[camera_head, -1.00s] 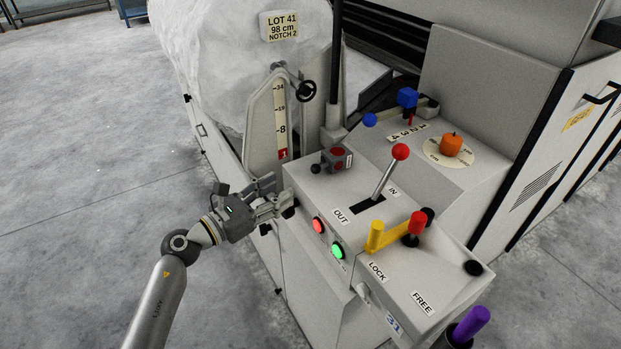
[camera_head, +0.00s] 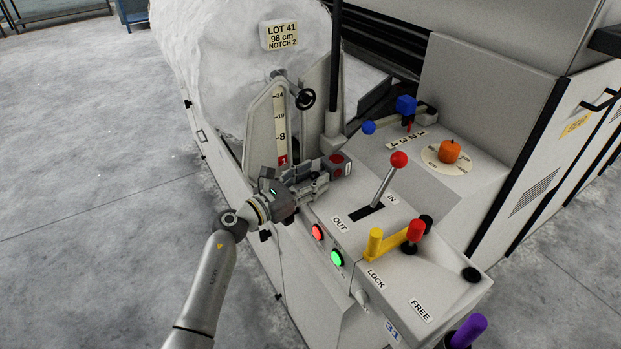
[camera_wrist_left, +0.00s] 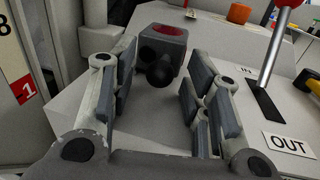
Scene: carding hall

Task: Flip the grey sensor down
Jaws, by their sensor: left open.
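The grey sensor (camera_head: 340,163) is a small grey box with a dark red round face on top, on the console's left part. In the left wrist view the grey sensor (camera_wrist_left: 163,45) stands ahead between my fingers, with a black ball knob (camera_wrist_left: 160,74) on its near side. My left gripper (camera_head: 318,180) is open and low over the console, its fingertips close to the sensor. In the left wrist view my left gripper (camera_wrist_left: 160,82) has one finger on each side of the knob, with gaps visible. In the head view the fingers hide the knob. My right gripper is not in view.
A red-knobbed lever (camera_head: 387,180) stands right of the sensor in its IN/OUT slot. Red (camera_head: 317,232) and green (camera_head: 337,258) buttons sit on the front. A yellow handle (camera_head: 376,241) is near LOCK. A scale plate (camera_head: 266,130) rises behind left.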

